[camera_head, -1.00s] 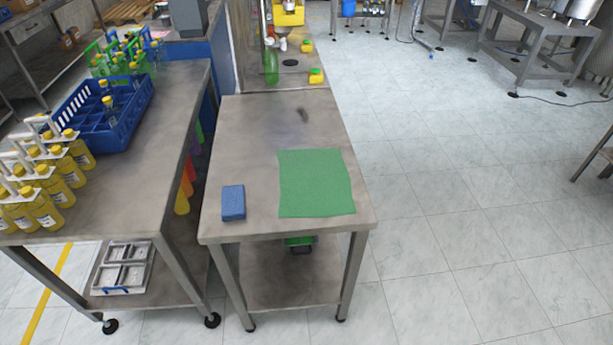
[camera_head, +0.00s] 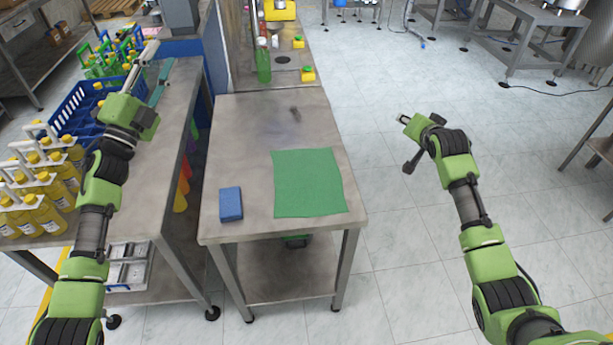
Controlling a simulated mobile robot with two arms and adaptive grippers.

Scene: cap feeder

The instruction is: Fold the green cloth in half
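The green cloth (camera_head: 308,183) lies flat and spread out on the right side of the metal table (camera_head: 250,125), close to its right edge. My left gripper (camera_head: 158,68) is raised at the upper left, over the neighbouring bench and away from the cloth. Its fingers look spread apart, with nothing held. My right gripper (camera_head: 404,140) is right of the table, over the floor and apart from the cloth. It is seen at an angle, and its finger opening is unclear.
A blue sponge-like block (camera_head: 231,204) lies left of the cloth. The left bench holds a blue crate (camera_head: 78,110) and several yellow bottles (camera_head: 40,215). A green bottle (camera_head: 263,66) stands behind the table. The table's back half is mostly clear.

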